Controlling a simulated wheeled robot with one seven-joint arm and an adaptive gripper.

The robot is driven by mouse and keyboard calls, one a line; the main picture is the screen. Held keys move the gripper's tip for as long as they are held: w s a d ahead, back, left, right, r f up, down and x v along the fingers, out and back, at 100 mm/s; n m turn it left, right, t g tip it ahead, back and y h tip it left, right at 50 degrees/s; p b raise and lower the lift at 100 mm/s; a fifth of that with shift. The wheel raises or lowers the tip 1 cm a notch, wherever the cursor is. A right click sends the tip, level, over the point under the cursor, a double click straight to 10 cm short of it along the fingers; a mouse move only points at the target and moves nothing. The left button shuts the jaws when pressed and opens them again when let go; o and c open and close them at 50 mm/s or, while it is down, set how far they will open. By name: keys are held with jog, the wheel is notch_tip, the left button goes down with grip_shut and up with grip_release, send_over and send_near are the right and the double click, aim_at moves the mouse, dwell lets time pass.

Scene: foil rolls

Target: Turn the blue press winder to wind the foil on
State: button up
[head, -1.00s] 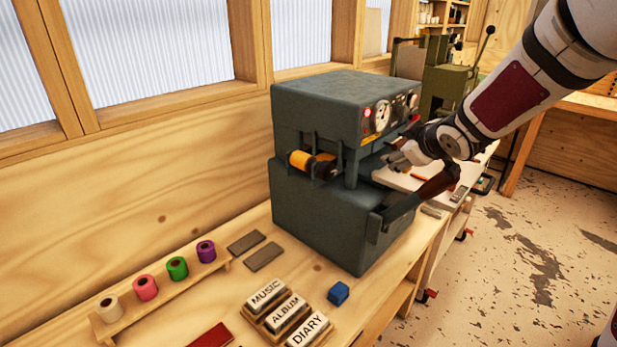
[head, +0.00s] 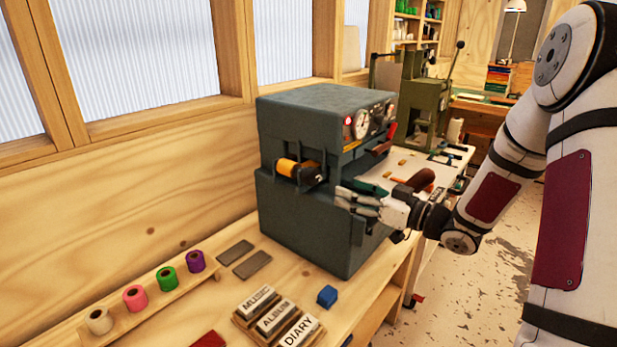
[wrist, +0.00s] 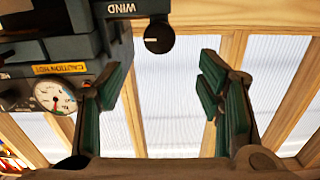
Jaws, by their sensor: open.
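The blue-grey press (head: 310,112) stands on the bench by the window wall. An orange foil roll (head: 290,168) sits in the slot on its side. In the wrist view a dark round knob (wrist: 159,38) with a white mark sits beside a WIND label (wrist: 122,8); it is above the space between my fingers and apart from them. I cannot make this knob out in the head view. My gripper (head: 346,198) is open and empty at the press's near corner. Its spread green-padded fingers also show in the wrist view (wrist: 165,88).
A round gauge (wrist: 55,97) and caution label are close to my left finger in the wrist view. Coloured rolls (head: 166,278), title blocks (head: 275,318) and a blue block (head: 327,296) lie on the near bench.

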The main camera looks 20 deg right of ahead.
aim_at(315, 176)
jog(key=x, duration=1.2)
jog(key=shift+w+a, duration=0.15)
jog(key=shift+w, duration=0.2)
jog(key=c, duration=1.2)
